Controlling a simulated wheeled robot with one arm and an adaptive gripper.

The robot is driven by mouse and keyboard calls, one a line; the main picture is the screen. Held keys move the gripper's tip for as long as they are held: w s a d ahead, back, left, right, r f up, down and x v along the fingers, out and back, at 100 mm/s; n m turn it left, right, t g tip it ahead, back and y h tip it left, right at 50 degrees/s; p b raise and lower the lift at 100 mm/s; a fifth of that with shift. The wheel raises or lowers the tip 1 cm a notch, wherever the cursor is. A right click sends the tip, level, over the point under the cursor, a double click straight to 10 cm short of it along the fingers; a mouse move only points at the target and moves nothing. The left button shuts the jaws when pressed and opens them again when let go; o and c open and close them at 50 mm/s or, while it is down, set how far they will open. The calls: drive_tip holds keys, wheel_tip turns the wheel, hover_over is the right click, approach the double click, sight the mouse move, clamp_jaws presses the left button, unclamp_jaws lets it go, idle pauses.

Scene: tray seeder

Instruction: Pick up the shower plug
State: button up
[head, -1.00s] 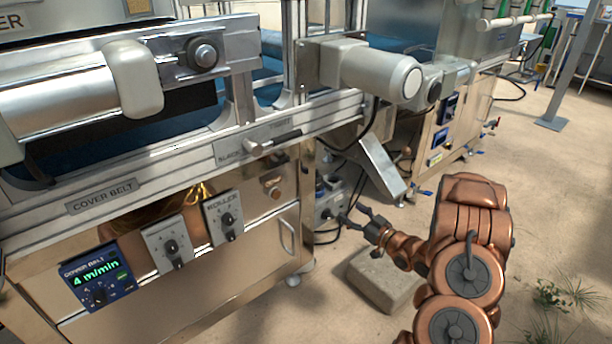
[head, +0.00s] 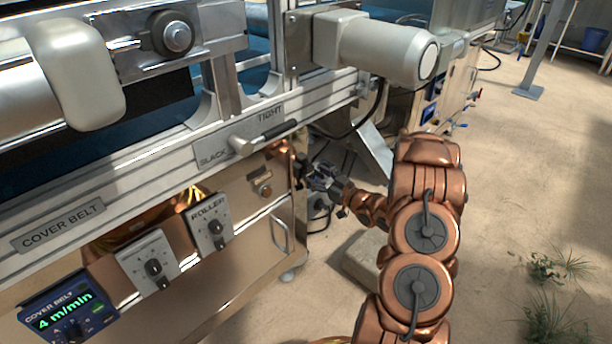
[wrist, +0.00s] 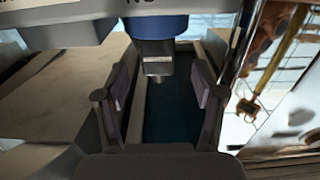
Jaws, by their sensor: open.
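My gripper (head: 320,178) is beside the right end of the machine, in front of a small grey box (head: 318,212). In the wrist view my gripper (wrist: 161,80) is open, with its two pads apart. A blue round part (wrist: 157,26) with a short grey end (wrist: 157,66) shows at the top, lined up between the fingers. It may be the shower plug, but I cannot tell for certain. I cannot make out the plug in the head view, where the gripper covers part of the box.
The machine's steel cabinet (head: 225,275) with dial boxes and a slack/tight lever (head: 262,138) stands left of my arm. A grey motor (head: 385,50) juts out above. A stone block (head: 362,262) lies on the floor below. Open floor (head: 520,180) is at the right.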

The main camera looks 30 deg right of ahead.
sight(311, 170)
drive_tip(key=shift+b+x, duration=0.65)
drive_tip(key=shift+x, duration=1.3)
drive_tip(key=shift+d+f, duration=0.1)
drive_tip(key=shift+d, duration=0.05)
drive_tip(key=shift+c, duration=0.3)
clamp_jaws()
drive_tip(key=shift+r, duration=0.4)
wheel_tip(311, 170, up, 3)
drive_tip(key=p, duration=0.2)
drive_tip(key=shift+s+r+p, duration=0.15)
drive_tip(key=shift+r+p, duration=0.05)
drive_tip(key=shift+p, duration=0.1)
drive_tip(key=p+v, duration=0.3)
drive_tip(key=v, duration=1.4)
drive_tip(key=shift+s+f+p, duration=0.15)
drive_tip(key=shift+f+p, duration=0.1)
drive_tip(key=shift+p, duration=0.1)
